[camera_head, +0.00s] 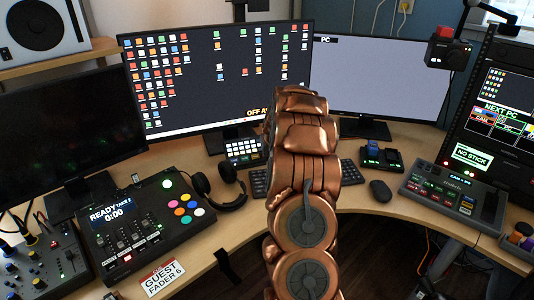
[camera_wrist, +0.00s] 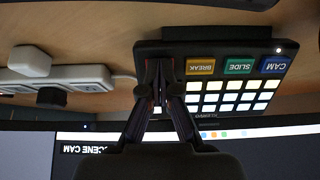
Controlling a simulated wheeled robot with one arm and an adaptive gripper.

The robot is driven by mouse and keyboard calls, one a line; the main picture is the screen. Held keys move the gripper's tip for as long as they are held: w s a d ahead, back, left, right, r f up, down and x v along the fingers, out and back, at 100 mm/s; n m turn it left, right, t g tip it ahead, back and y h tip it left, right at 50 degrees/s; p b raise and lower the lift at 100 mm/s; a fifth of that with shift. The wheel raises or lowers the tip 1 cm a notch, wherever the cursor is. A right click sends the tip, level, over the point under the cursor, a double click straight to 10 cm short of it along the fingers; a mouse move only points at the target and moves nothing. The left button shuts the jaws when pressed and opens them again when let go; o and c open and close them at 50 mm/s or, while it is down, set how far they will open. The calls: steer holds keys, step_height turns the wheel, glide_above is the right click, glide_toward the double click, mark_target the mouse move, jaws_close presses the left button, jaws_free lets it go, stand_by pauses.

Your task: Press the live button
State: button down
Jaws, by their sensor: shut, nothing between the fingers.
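In the wrist view, which is upside down, a black key pad (camera_wrist: 225,45) shows rows of white keys. Its labelled keys read BREAK (camera_wrist: 200,67), SLIDE (camera_wrist: 239,67) and CAM (camera_wrist: 275,65). My gripper (camera_wrist: 160,66) is shut and empty, with its fingertips over the pad beside the BREAK key. The fingers hide that part of the pad, and no key marked LIVE shows. I cannot tell whether the tips touch. A similar key pad (camera_head: 243,150) stands before the middle monitor in the head view. There my arm hides my gripper.
Headphones (camera_head: 222,184), a keyboard (camera_head: 258,183) and a mouse (camera_head: 380,190) lie on the desk. A mixer (camera_head: 140,222) stands at left and a switcher console (camera_head: 450,198) at right. The middle monitor (camera_head: 215,95) shows partly covered "OFF A" text. A power strip (camera_wrist: 80,76) shows in the wrist view.

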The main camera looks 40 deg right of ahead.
steer(key=shift+a+f, duration=0.1)
steer(key=shift+f, duration=0.1)
steer(key=v, duration=0.8)
steer(key=shift+r, duration=0.15)
stand_by(1.0)
